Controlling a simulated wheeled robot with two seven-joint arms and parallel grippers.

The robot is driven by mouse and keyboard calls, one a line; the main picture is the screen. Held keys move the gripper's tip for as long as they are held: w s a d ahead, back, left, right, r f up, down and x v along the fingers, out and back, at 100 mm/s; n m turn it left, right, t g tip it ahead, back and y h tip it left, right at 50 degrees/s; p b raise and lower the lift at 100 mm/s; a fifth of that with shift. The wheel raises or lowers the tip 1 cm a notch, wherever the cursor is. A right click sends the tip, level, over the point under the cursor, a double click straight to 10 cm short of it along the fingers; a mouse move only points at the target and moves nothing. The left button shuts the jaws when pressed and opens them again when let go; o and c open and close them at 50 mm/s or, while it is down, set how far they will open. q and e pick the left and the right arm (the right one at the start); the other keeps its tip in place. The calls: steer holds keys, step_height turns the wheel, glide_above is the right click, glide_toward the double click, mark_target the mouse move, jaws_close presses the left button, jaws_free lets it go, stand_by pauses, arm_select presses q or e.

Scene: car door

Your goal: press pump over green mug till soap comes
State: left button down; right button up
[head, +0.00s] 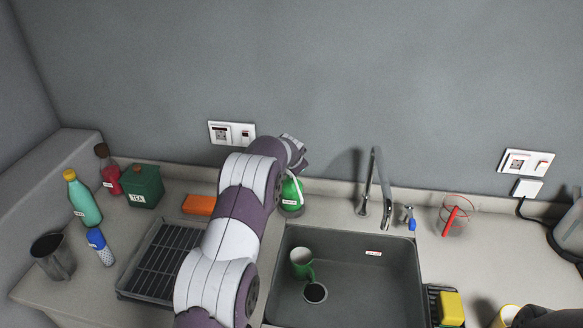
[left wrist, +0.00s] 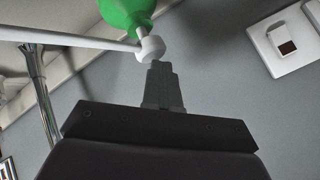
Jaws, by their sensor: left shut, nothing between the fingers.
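A green soap bottle (head: 291,196) with a label stands behind the sink's left back corner, partly hidden by my left arm. In the left wrist view the green bottle (left wrist: 126,12) shows with its white pump head (left wrist: 151,48) and long white spout. My left gripper (left wrist: 160,68) is shut and empty, its fingertips right at the pump head; whether they touch I cannot tell. In the head view the left gripper is mostly hidden by its own wrist. The green mug (head: 302,264), white inside, stands in the sink next to the drain. My right gripper is not clearly visible.
The grey sink (head: 400,262) has a tall faucet (head: 380,185) behind it. A drying rack (head: 150,262), orange sponge (head: 198,204), green tea box (head: 146,186) and bottles stand left. A yellow sponge (head: 451,307) and red whisk-like item (head: 450,221) are right.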

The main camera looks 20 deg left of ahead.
arm_select(q)
steer(key=shift+f+b, duration=0.3)
steer(key=shift+f, duration=0.25)
steer(key=shift+r, duration=0.1)
steer(key=shift+r+p, duration=1.1)
steer(key=shift+r, duration=0.15)
steer(key=shift+w+r+p, duration=0.1)
steer(key=shift+r+p, duration=0.4)
steer(key=shift+r, duration=0.1)
step_height(320, 180, up, 4)
steer(key=p, duration=0.3)
steer(key=shift+f, duration=0.1)
